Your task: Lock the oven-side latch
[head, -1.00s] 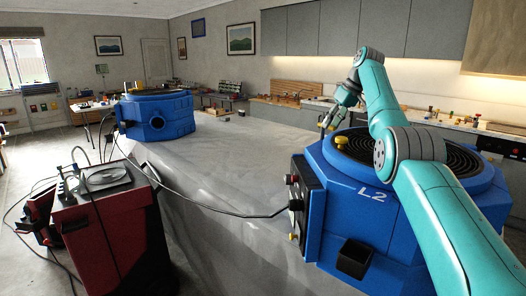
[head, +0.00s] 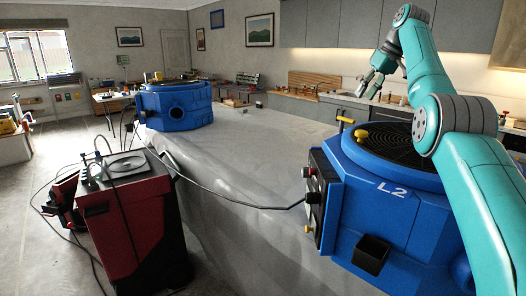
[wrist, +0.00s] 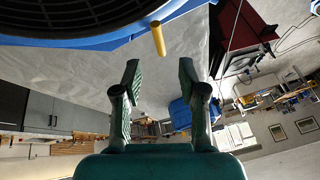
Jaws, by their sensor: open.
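The blue machine marked L2 (head: 405,222) stands on the near right of the grey counter, with a round black grille on top. A yellow latch handle (head: 346,120) sticks up at its rear left rim, and a yellow knob (head: 361,136) sits just in front of it. My gripper (head: 372,90) is open and empty, above and behind the machine's rim, apart from the handle. In the wrist view, a yellow peg (wrist: 158,40) juts from the blue rim, beyond the open fingers (wrist: 157,75) and roughly between them. I cannot tell which latch is the oven-side one.
A second blue machine (head: 178,108) stands at the counter's far end. A red cart (head: 130,215) stands at left, with a dark cable running to L2's side panel. The grey counter (head: 245,150) is clear between the machines. Cabinets line the back wall.

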